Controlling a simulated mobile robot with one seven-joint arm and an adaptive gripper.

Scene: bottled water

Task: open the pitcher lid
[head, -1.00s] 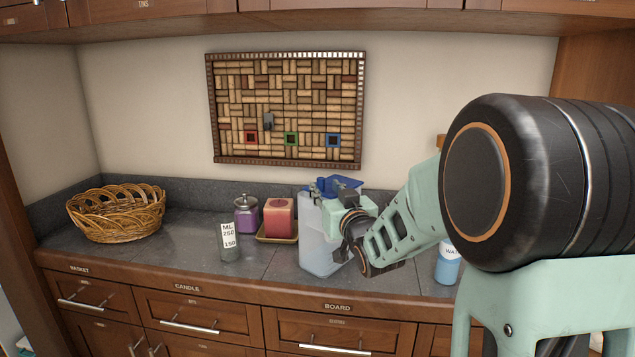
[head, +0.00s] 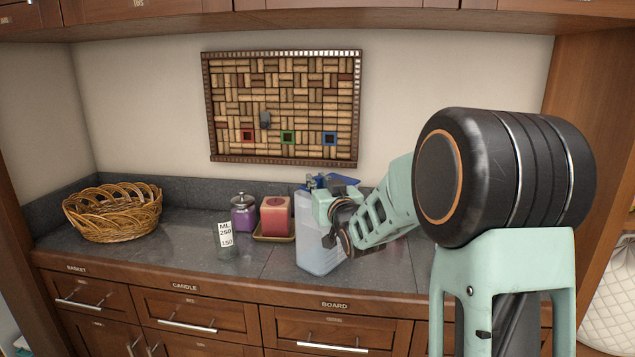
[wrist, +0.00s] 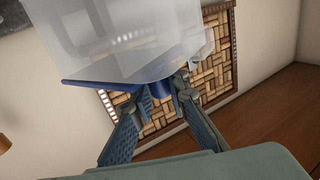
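The pitcher (head: 319,246) is a translucent white container standing upright on the counter, right of the candle. Its blue lid (head: 347,180) shows at the top, partly hidden by my gripper (head: 317,183), which is at the pitcher's top from the right. In the wrist view the pitcher (wrist: 130,40) appears inverted, and the lid (wrist: 95,85) is a flat blue plate along its rim. My gripper's fingertips (wrist: 160,92) lean inward on either side of a blue part of the lid. I cannot tell whether both fingers press on it, nor how far the lid is raised.
A measuring glass (head: 225,240), a purple jar (head: 243,213) and a red candle (head: 275,216) on a dish stand left of the pitcher. A wicker basket (head: 113,212) is at the far left. A cork board (head: 285,108) hangs behind. The counter's front left is clear.

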